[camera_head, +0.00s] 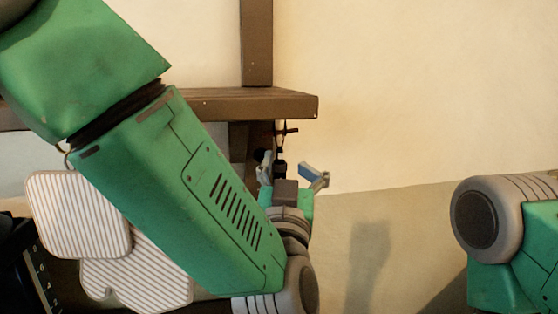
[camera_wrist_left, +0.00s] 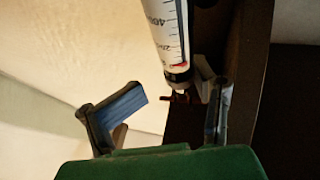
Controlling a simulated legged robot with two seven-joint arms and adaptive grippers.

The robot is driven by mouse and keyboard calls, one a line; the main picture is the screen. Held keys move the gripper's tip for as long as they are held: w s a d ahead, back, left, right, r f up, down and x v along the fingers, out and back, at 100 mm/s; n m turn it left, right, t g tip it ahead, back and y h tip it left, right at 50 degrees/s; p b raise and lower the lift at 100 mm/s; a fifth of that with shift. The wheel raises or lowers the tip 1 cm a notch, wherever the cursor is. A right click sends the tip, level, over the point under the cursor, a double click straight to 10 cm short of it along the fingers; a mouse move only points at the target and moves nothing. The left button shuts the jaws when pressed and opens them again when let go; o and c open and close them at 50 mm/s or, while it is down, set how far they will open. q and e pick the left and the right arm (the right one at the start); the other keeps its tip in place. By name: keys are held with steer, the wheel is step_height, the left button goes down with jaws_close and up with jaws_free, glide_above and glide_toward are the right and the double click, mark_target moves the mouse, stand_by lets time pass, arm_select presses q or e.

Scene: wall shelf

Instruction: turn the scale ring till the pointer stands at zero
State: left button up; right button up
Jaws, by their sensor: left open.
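In the left wrist view a clear tube scale (camera_wrist_left: 168,28) with dark numbers and division lines comes down from the top. Red shows near its lower end, above a dark end collar (camera_wrist_left: 179,76); I cannot read exactly where the pointer stands. A small red hook-like piece (camera_wrist_left: 180,97) is beyond the collar. My left gripper (camera_wrist_left: 170,88) is open, with the collar between its fingers, nearer the right finger. In the head view my left gripper (camera_head: 288,166) is below the shelf end, beside a dark hanging piece (camera_head: 280,152). My right gripper is out of view.
A brown wooden shelf (camera_head: 270,104) with an upright post (camera_head: 257,40) is just above my left gripper. Striped pale panels (camera_head: 80,215) show at lower left, partly behind my left arm. The wall to the right is clear.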

arm_select(q)
steer(key=shift+w+d+f, duration=0.15)
steer(key=shift+d+f, duration=0.05)
steer(key=shift+d, duration=0.3)
steer(key=shift+o, duration=1.2)
steer(key=shift+w+a+f, duration=0.1)
steer(key=shift+w+a, duration=0.05)
steer(key=shift+a, duration=0.4)
steer(key=c, duration=0.7)
steer(key=shift+a, duration=1.1)
jaws_close()
steer(key=shift+d+r, duration=0.2)
steer(key=shift+d, duration=0.25)
steer(key=shift+a, duration=0.1)
steer(key=shift+a, duration=0.15)
steer(key=shift+r, duration=0.15)
